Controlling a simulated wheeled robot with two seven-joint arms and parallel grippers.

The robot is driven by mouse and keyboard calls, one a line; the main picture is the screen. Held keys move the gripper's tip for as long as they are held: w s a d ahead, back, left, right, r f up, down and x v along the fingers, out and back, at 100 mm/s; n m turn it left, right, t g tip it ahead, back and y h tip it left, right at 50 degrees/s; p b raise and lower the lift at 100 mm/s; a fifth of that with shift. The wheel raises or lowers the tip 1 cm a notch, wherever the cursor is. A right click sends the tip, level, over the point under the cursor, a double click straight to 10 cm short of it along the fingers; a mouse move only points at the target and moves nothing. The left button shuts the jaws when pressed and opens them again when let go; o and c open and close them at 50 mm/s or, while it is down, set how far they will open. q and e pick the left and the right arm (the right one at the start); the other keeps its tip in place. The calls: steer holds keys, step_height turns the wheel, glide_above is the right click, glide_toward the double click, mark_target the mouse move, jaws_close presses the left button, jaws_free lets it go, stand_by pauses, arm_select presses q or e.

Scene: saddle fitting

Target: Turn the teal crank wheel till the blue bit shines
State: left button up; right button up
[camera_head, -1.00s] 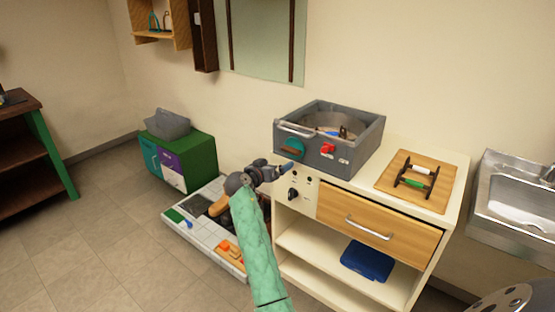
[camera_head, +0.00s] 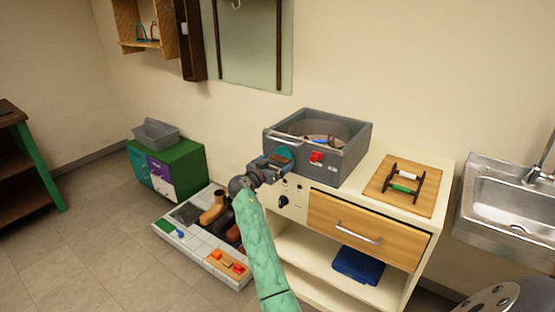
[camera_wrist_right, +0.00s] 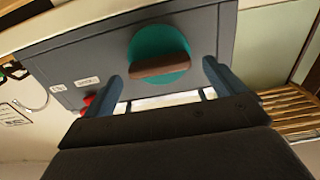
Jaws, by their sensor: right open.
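The teal crank wheel (camera_head: 285,153) is on the front of a grey box (camera_head: 345,163), left of a red knob (camera_head: 317,157). In the right wrist view the wheel (camera_wrist_right: 160,52) has a brown bar handle (camera_wrist_right: 160,66) lying nearly level across it. My right gripper (camera_head: 272,163) is open in front of the wheel. Its blue fingers stand on either side of the handle, apart from it in the wrist view (camera_wrist_right: 163,80). A small blue piece (camera_head: 320,141) shows inside the box; I cannot tell whether it is lit. My left gripper is not in view.
The box stands on a cream cabinet with a wooden drawer (camera_head: 345,228). A wooden board (camera_head: 425,185) with a small rack lies right of it, then a steel sink (camera_head: 500,205). A low tray (camera_head: 200,262) with boots is on the floor at left.

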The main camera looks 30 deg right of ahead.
steer(key=shift+x, duration=0.85)
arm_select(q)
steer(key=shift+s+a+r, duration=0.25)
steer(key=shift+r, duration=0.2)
arm_select(e)
steer(key=shift+c, duration=0.4)
steer(key=c, duration=0.9)
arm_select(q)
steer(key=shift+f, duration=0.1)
